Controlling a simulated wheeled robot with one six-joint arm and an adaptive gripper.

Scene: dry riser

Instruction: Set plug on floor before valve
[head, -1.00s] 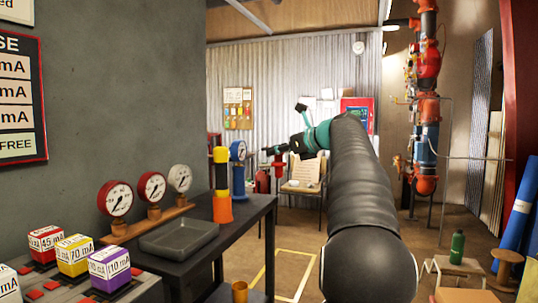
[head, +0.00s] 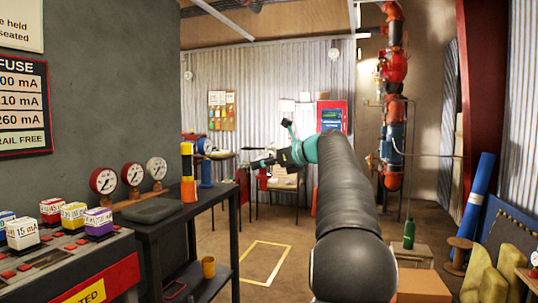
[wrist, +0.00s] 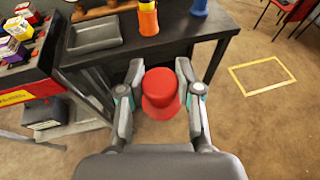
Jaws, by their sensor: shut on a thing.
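My gripper (wrist: 161,80) is shut on a red plug (wrist: 162,95), which has a rounded cap and a wider rim. The plug sits between the two fingers in the wrist view, held above the floor beside the dark bench. Which part is the valve meant I cannot tell.
A yellow floor outline (head: 264,262) lies empty, right of the dark bench (head: 222,187). The bench carries a grey tray (wrist: 94,36), gauges and an orange-yellow cylinder (head: 188,172). A green bottle (head: 409,233) and low stools stand at the right. Chairs stand at the back.

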